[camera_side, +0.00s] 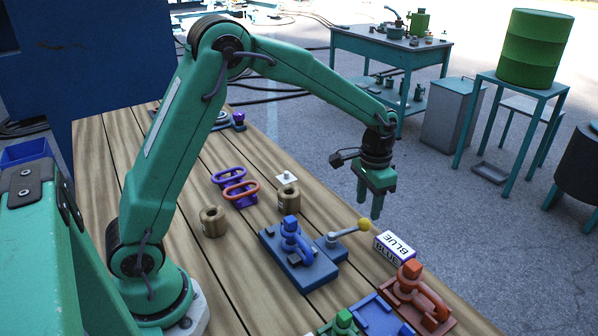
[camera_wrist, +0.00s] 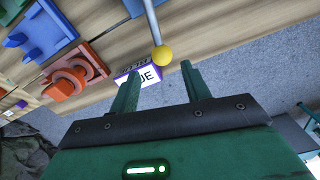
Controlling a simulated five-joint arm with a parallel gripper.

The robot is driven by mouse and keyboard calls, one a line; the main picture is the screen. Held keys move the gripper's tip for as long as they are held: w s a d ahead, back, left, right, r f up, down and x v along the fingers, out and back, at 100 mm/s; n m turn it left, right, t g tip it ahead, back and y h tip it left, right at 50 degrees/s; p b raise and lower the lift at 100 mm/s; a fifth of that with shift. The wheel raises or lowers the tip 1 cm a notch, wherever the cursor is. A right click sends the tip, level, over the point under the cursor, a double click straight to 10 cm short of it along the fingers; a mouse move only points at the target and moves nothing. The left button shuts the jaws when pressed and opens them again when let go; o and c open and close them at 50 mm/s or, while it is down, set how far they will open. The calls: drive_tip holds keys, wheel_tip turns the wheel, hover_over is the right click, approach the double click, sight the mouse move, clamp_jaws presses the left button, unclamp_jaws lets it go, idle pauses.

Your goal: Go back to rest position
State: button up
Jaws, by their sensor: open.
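My gripper (camera_side: 376,205) hangs from my extended green arm near the right edge of the wooden table (camera_side: 190,290), fingers pointing down. In the wrist view my gripper (camera_wrist: 158,92) shows two green fingers apart with nothing held between them. A lever with a yellow ball knob (camera_side: 365,225) is close by the fingertips in the side view. In the wrist view the yellow knob (camera_wrist: 162,58) shows just beyond the fingers. A white box marked BLUE (camera_side: 395,248) sits at the table edge below the gripper; the wrist view shows it partly behind a finger (camera_wrist: 146,74).
A blue fixture (camera_side: 300,270) stands mid-table beside the lever's base. A red fixture (camera_side: 415,298) and a blue piece (camera_side: 378,318) are nearer the front. Brass cylinders (camera_side: 213,222) and purple and orange handles (camera_side: 240,188) lie further back. Bare planks lie at left.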

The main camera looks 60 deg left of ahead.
drive_tip(key=shift+r, duration=0.15)
drive_tip(key=s+a+r+n+t, duration=0.1)
drive_tip(key=s+a+r+t, duration=0.2)
drive_tip(key=s+r, duration=0.85)
drive_tip(key=s+a+r+n+t, duration=0.1)
drive_tip(key=s+r+t, duration=0.1)
drive_tip(key=s, duration=1.1)
drive_tip(key=shift+s+a+r+t, duration=0.15)
drive_tip(key=shift+s+a+t, duration=0.05)
drive_tip(key=shift+s+t, duration=0.15)
